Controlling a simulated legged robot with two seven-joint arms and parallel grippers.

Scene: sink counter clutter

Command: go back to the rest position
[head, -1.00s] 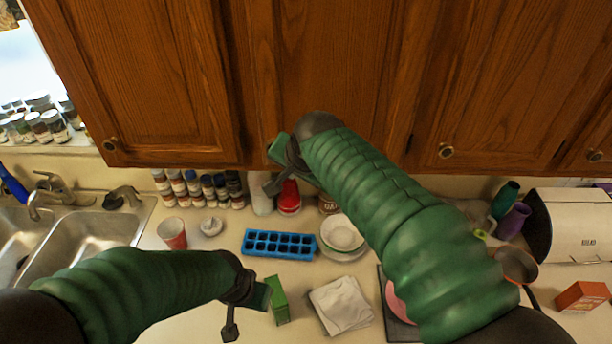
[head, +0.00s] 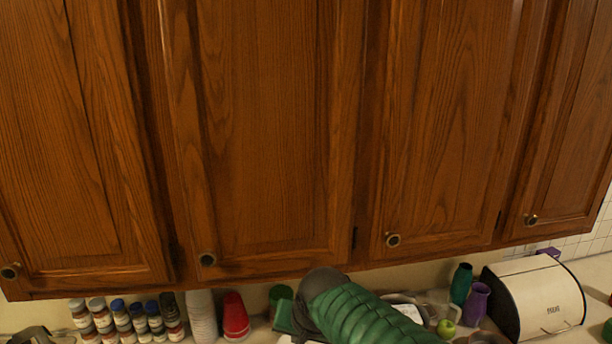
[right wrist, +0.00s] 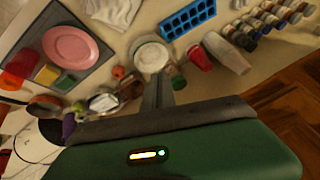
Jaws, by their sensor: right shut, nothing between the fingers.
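My right arm comes in from the bottom right of the head view. My left arm and gripper are outside both current views.
Wooden cabinets (head: 265,120) fill most of the head view, above the right arm. Spice jars (head: 125,318), a red cup stack (head: 235,315) and a bread box (head: 537,297) line the counter. The right wrist view shows a blue ice tray (right wrist: 187,20) and a pink plate (right wrist: 71,45).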

